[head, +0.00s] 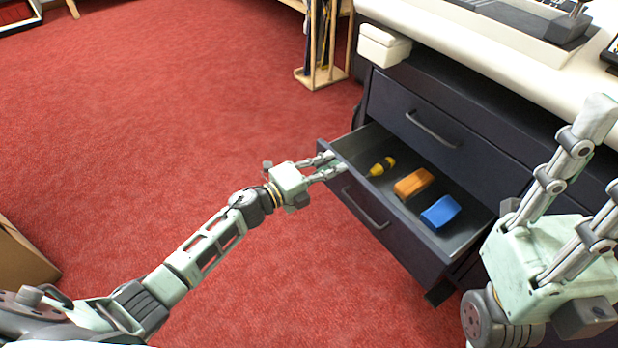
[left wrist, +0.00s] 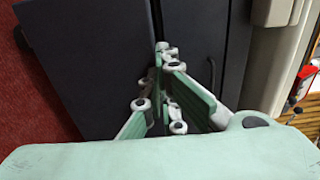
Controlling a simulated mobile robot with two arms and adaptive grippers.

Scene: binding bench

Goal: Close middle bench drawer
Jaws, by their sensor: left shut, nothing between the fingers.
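The middle bench drawer (head: 387,241) is pulled out of the dark bench, with a grey bar handle (head: 365,208) on its front. In it lie a yellow and black tool (head: 382,166), an orange block (head: 413,183) and a blue block (head: 440,212). My left gripper (head: 336,163) is shut and empty at the left end of the drawer front, by its top edge. I cannot tell whether it touches. The left wrist view shows its fingers (left wrist: 168,62) against dark panels. My right gripper (head: 606,150) is open and empty, raised at the right, hiding part of the bench.
A closed drawer (head: 435,130) is above the open one. A wooden rack (head: 322,70) stands behind the bench's left end. The red carpet (head: 180,120) is mostly clear.

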